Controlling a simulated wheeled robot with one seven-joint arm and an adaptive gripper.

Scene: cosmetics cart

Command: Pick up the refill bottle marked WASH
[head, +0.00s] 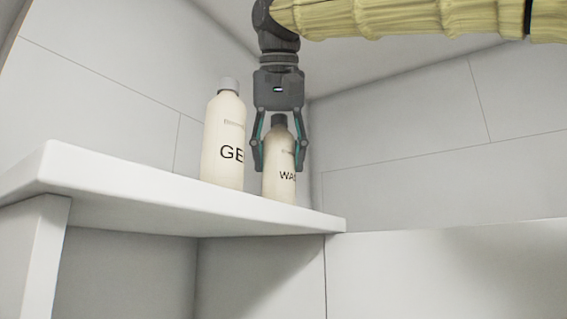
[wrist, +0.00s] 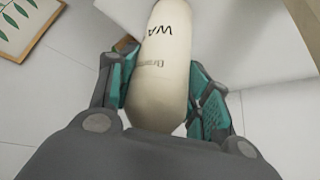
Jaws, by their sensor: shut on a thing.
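The cream refill bottle marked "WA" (head: 279,178), the rest of its word hidden by its curve, has a dark cap and stands upright at the right part of the white shelf. My gripper (head: 279,166) comes down from above with one finger on each side of this bottle and is shut on it. In the wrist view the bottle (wrist: 163,60) lies between the teal finger pads of my gripper (wrist: 168,88). Its base seems to be at or very near the shelf; I cannot tell if there is a gap.
A taller cream bottle marked "GE" (head: 223,140) with a grey cap stands just left of the held one. The white shelf (head: 110,185) ends at a right edge near the tiled wall (head: 420,150). A framed leaf picture (wrist: 24,24) shows in the wrist view.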

